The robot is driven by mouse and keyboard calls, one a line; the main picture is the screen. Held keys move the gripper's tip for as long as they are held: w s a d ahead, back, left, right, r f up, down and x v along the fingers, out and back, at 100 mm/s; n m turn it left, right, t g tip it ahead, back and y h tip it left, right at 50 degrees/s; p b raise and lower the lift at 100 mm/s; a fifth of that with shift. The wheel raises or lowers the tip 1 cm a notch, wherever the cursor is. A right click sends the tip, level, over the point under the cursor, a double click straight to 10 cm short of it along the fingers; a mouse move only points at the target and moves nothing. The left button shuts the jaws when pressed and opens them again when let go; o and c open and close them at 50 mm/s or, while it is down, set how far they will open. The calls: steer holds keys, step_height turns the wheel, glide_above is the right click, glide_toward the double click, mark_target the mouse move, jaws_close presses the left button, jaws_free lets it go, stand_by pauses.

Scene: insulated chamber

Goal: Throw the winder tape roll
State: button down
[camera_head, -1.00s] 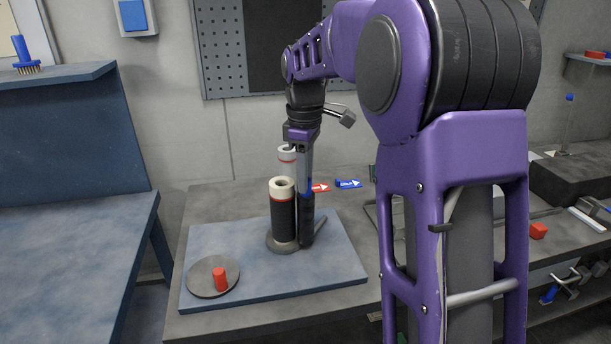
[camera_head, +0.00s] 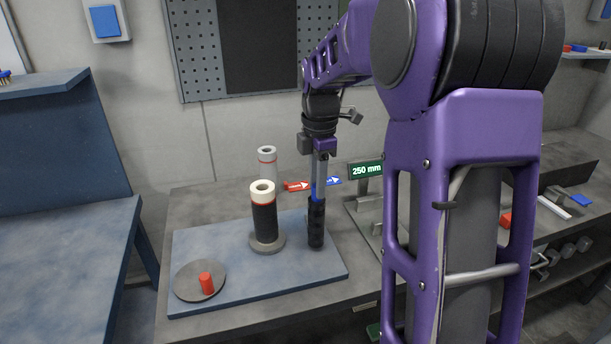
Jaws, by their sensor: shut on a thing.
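A roll with a white top, a red band and a black body (camera_head: 264,213) stands upright on a round grey base (camera_head: 267,243) on the blue-grey board (camera_head: 210,248). A paler grey roll (camera_head: 267,165) with a red band stands behind it. My gripper (camera_head: 318,197) points down, to the right of the black roll and apart from it. It is shut on a dark ribbed upright cylinder (camera_head: 316,225), whose lower end is near the board. Whether it touches the board, or is attached to something, I cannot tell. The fingertips are hard to make out.
A grey disc (camera_head: 188,281) with a red peg (camera_head: 207,284) is at the board's front left. A red arrow (camera_head: 297,186) and blue arrow (camera_head: 333,181) are behind my gripper. A green "250 mm" sign (camera_head: 366,170) is to the right. The board's front middle is clear.

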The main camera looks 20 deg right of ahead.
steer(key=shift+d+n+p, duration=0.55)
steer(key=shift+d+n, duration=0.45)
steer(key=shift+n, duration=0.1)
steer(key=c, duration=0.6)
jaws_free()
steer(key=shift+d, duration=0.1)
steer(key=shift+r, duration=0.15)
steer(key=r, duration=0.5)
steer(key=r+p, duration=0.1)
steer(key=r, duration=0.5)
steer(key=r+p, duration=0.1)
steer(key=r, duration=0.5)
steer(key=shift+s+r, duration=0.1)
steer(key=shift+s, duration=0.15)
